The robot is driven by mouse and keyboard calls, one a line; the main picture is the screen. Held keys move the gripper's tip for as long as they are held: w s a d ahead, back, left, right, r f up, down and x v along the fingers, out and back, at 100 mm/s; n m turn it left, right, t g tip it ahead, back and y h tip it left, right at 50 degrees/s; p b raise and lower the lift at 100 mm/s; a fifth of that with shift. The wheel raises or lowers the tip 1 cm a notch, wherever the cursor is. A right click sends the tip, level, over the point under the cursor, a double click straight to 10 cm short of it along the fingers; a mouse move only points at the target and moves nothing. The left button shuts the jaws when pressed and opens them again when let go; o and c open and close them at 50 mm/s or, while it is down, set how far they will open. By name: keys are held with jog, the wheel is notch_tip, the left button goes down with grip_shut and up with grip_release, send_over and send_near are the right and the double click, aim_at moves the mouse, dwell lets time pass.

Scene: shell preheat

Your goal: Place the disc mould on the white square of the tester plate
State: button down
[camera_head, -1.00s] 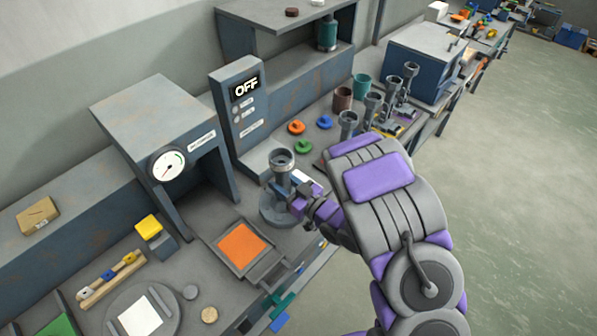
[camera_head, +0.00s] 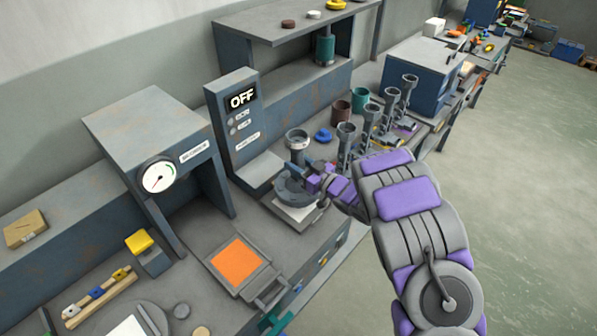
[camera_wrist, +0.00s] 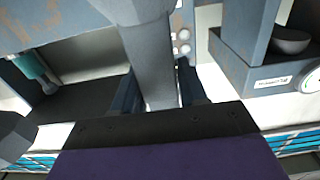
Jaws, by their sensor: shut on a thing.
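The disc mould is a grey piece with a cup on top (camera_head: 297,138) and a wide round foot. My gripper (camera_head: 310,180) is shut on its stem, which also shows between the fingers in the wrist view (camera_wrist: 152,60). The mould looks upright. The tester is the blue-grey stand (camera_head: 236,120) with an "OFF" display. The white square (camera_head: 298,213) of its plate shows just below and in front of the mould's foot, which hides part of it. Whether the foot touches the square cannot be told.
Several grey moulds (camera_head: 346,135) stand in a row to the right. A blue knobbed piece (camera_head: 323,134) lies behind the held mould. A press with a dial gauge (camera_head: 158,176) stands left, with an orange square plate (camera_head: 236,262) in front. Another white square (camera_head: 128,327) is at lower left.

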jog(key=shift+w+a, duration=0.2)
jog(key=f, duration=0.1)
jog(key=a+f+b, duration=0.1)
jog(key=f, duration=0.1)
jog(key=shift+w+f, duration=0.1)
jog(key=shift+f, duration=0.1)
jog(key=shift+d+f, duration=0.1)
jog(key=shift+f, duration=0.05)
jog(key=shift+d, duration=0.55)
jog(key=c, duration=1.1)
grip_release()
jog(key=o, duration=0.5)
jog(key=shift+a, duration=0.5)
jog(key=shift+d, duration=0.1)
jog(key=shift+d, duration=0.25)
jog(key=p+v, duration=0.2)
jog(key=v, duration=1)
jog(key=shift+a, duration=0.1)
